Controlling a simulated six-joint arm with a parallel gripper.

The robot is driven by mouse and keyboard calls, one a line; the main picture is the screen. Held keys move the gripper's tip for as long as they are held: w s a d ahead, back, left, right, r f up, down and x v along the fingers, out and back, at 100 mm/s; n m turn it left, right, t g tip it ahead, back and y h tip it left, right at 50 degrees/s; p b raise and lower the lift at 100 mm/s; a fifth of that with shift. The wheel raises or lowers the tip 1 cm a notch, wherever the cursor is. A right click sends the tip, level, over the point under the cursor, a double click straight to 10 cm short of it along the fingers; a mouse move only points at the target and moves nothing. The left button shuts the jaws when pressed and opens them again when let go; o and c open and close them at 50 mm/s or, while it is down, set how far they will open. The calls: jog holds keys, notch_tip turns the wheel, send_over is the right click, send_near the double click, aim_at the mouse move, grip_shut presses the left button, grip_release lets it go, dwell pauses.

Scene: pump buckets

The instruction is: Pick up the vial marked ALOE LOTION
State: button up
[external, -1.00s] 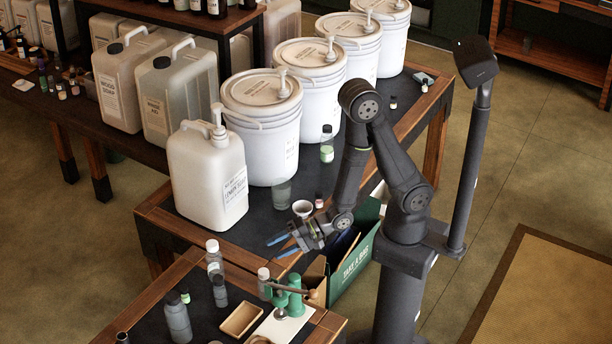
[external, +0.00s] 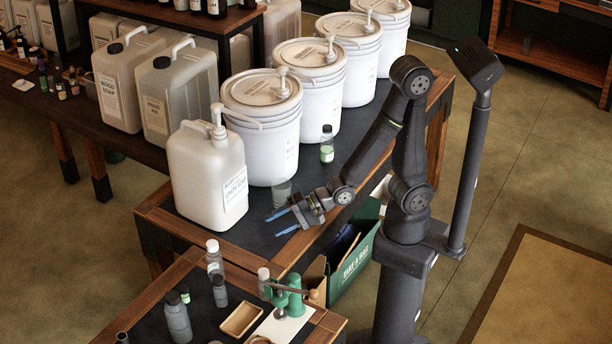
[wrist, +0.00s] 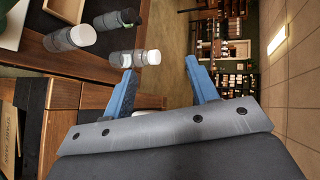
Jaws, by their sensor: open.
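I cannot read ALOE LOTION on any vial, so I cannot tell which one it is. A clear vial with a dark cap and green contents (external: 326,150) stands beside the white buckets. On the front table stand a clear white-capped bottle (external: 214,262), a grey bottle (external: 178,320), a smaller dark-capped bottle (external: 220,292) and a small green vial (external: 185,296). My gripper (external: 271,224) is open and empty above the near edge of the bucket table. In the wrist view my open gripper (wrist: 160,66) has a clear white-capped bottle (wrist: 128,58) beyond its left finger.
White pump buckets (external: 262,135) and a white jug (external: 208,175) line the bucket table. A clear cup (external: 282,192) stands just behind my gripper. A green box (external: 355,265) is below right. The front table also holds a wooden tray (external: 240,319) and a green press (external: 294,295).

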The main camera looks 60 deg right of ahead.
jog(key=w+a+f+m+g+h, duration=0.1)
jog(key=w+a+g+h, duration=0.1)
jog(key=w+a, duration=0.5)
jog(key=w+a+f+m+g+h, duration=0.15)
jog(key=w+a, duration=0.35)
jog(key=a, duration=0.5)
jog(key=r+m+g+h, duration=0.2)
jog(key=m+g+h, duration=0.4)
jog(key=h, duration=0.1)
send_over(182, 288)
jog(key=shift+n+t, duration=0.25)
jog(key=f, duration=1.6)
jog(key=shift+s+a+f, duration=0.2)
jog(key=shift+a+f, duration=0.1)
jog(key=shift+a, duration=0.1)
jog(key=shift+d+f, duration=0.2)
jog(key=shift+f, duration=1.15)
jog(key=shift+d+f, duration=0.15)
jog(key=shift+f, duration=1.15)
jog(key=c, duration=1.1)
